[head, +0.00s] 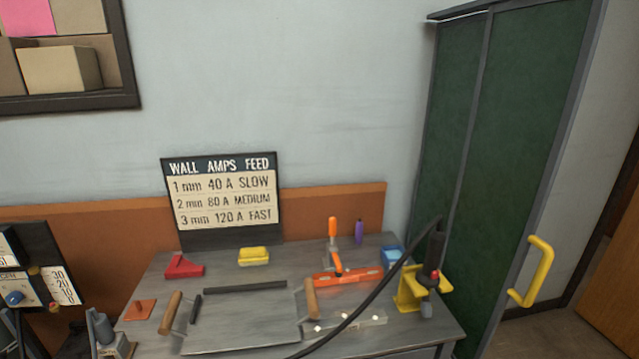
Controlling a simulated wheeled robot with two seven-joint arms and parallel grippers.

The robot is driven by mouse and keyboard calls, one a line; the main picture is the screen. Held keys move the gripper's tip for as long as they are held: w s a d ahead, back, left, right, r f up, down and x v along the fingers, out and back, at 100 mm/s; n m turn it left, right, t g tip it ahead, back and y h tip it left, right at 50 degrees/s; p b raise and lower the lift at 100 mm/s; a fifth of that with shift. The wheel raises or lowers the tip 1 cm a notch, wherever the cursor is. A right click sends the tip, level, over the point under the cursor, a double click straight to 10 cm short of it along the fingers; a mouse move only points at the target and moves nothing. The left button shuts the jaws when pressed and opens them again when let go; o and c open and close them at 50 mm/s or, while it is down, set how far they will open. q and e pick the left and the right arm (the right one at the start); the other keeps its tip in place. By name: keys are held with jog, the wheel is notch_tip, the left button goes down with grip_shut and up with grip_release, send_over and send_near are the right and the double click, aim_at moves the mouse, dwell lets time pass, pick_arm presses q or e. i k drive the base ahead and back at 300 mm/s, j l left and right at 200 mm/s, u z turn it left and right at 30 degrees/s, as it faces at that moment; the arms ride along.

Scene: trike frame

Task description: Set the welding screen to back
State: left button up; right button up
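The welding screen (525,110) is a tall dark green panel in a grey frame, standing at the right of the bench. A second, narrower green section (455,120) adjoins it on its left, close to the wall. A yellow handle (543,272) is fixed near the screen's right edge, low down. The screen's foot is out of the picture or hidden behind the bench. Neither of my grippers shows in the head view, and nothing is seen touching the handle.
The grey bench (240,310) holds a tray with wooden handles, a red block (184,267), a yellow sponge (253,256) and an orange level (348,276). A torch (434,250) with a black cable sits in a yellow holder (410,290) near the screen. Floor shows right of the screen.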

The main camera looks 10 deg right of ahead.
aim_at(537, 56)
jog(key=z, duration=1.65)
